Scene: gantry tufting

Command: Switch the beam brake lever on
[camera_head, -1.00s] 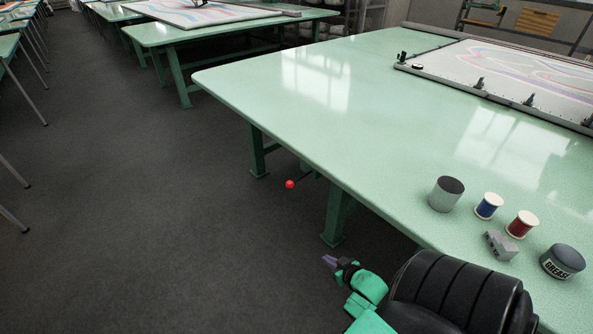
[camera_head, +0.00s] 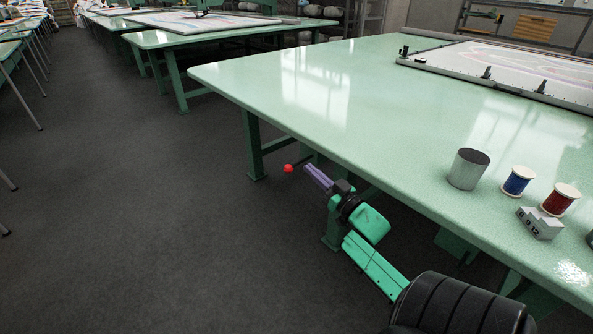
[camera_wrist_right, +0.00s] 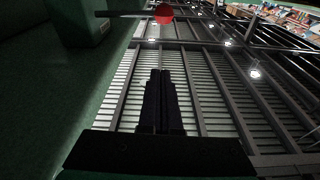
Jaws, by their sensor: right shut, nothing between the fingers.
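The beam brake lever shows as a red ball knob (camera_head: 288,168) beside the near-left edge of the large green table, below the tabletop. In the right wrist view the red knob (camera_wrist_right: 164,13) sits at the top, on a dark rod that runs left toward a green table part. My right gripper (camera_head: 308,168) is shut and empty, with its purple-grey fingers pointing toward the knob and a small gap between them in the head view. In the right wrist view its dark fingers (camera_wrist_right: 160,75) lie together below the knob, apart from it. My left gripper is not in view.
The green tabletop (camera_head: 380,110) overhangs beside my right arm, with green legs (camera_head: 253,145) under it. A grey cylinder (camera_head: 468,169), a blue spool (camera_head: 518,181), a red spool (camera_head: 560,199) and a stepped grey block (camera_head: 540,222) stand on it.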

